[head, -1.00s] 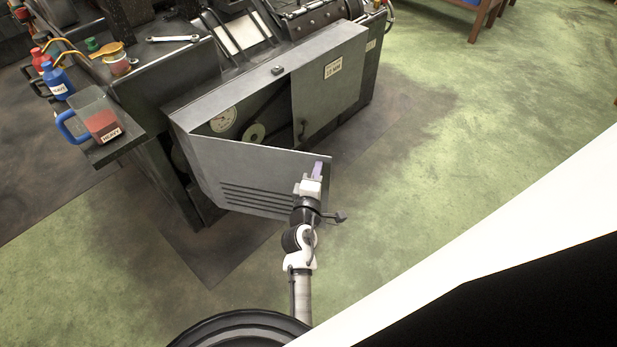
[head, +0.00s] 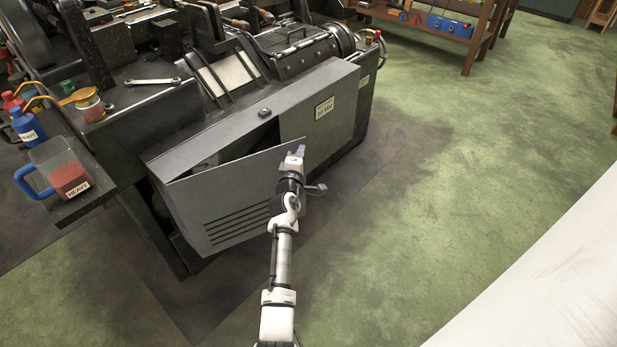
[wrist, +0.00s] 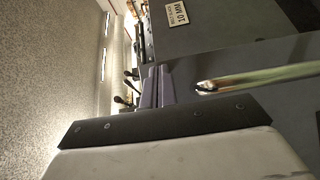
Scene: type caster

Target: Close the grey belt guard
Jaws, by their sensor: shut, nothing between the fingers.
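The grey belt guard (head: 235,195) is a slotted panel hinged at its left side on the machine's grey housing (head: 318,95). It stands partly open, its free right edge swung out a little from the housing, with a dark gap along its top. My gripper (head: 299,150) is at the upper right corner of the guard, at its free edge; I cannot tell if it touches. In the wrist view the two purple fingers (wrist: 158,88) are together, with nothing between them. A pale metal bar (wrist: 258,78), perhaps a handle, shows close beside them.
A shelf at the left holds a jug marked HEAVY (head: 58,172) and a blue bottle (head: 28,128). A wrench (head: 152,81) lies on the machine top. The green floor to the right (head: 460,190) is clear. A wooden bench (head: 440,25) stands at the back.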

